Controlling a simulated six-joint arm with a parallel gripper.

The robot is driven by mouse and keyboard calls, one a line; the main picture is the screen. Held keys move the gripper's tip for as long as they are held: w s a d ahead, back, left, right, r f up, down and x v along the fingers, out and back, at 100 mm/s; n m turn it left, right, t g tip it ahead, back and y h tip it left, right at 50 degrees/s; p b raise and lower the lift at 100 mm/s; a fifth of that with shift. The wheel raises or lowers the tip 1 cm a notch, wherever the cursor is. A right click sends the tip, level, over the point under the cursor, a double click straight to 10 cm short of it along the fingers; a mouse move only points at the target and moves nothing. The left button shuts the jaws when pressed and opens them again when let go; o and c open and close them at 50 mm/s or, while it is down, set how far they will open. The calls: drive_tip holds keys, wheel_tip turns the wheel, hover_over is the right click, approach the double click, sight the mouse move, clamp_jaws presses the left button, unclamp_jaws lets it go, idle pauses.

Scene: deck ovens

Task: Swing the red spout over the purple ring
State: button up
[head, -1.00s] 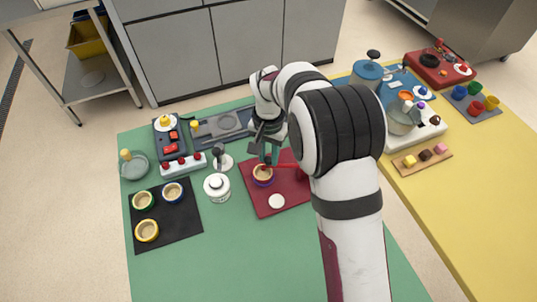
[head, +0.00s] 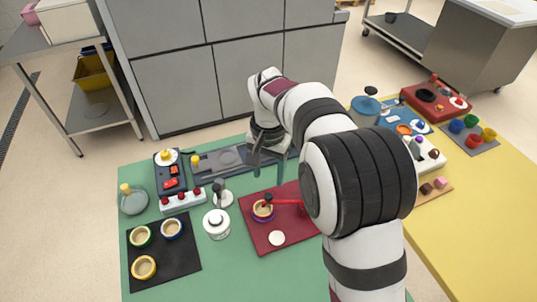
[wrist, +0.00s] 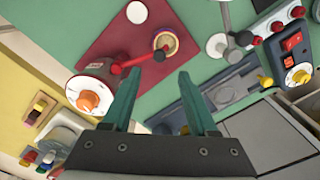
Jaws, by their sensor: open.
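The red spout (head: 287,201) reaches left from its mount, which my arm mostly hides in the head view. It also shows in the wrist view (wrist: 138,61), running from a white round body with an orange knob (wrist: 88,101). The spout's black-tipped end overlaps the edge of a small cup with a purple ring (head: 263,213); the cup also shows in the wrist view (wrist: 166,43). I cannot tell whether the tip is exactly above its centre. My gripper (head: 269,167) is open and empty, apart from the spout, with its teal fingers (wrist: 158,76) spread.
The spout and cup are on a dark red mat (head: 258,237) with a white disc (head: 277,238). Green tabletop is free in front.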

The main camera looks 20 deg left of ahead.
wheel_tip(320, 180, up, 8)
drive_tip(key=shift+d+r, duration=0.1)
idle(0.4)
drive_tip(key=s+d+r+m+y, duration=0.1)
drive_tip(key=s+d+m, duration=0.1)
drive_tip(key=s+d, duration=0.6)
drive_tip(key=s+d+r+m, duration=0.15)
drive_tip(key=s+d, duration=0.35)
drive_tip(key=d, duration=0.7)
drive_tip(key=s+d+f+m, duration=0.1)
drive_tip(key=s+d+f, duration=0.1)
drive_tip(key=s, duration=0.3)
drive_tip(key=s+d+f+m, duration=0.1)
drive_tip(key=s+d+f, duration=0.1)
drive_tip(key=s, duration=0.4)
drive_tip(key=shift+d+f+y, duration=0.2)
drive_tip(key=shift+f+y, duration=0.2)
drive_tip(key=shift+f, duration=0.15)
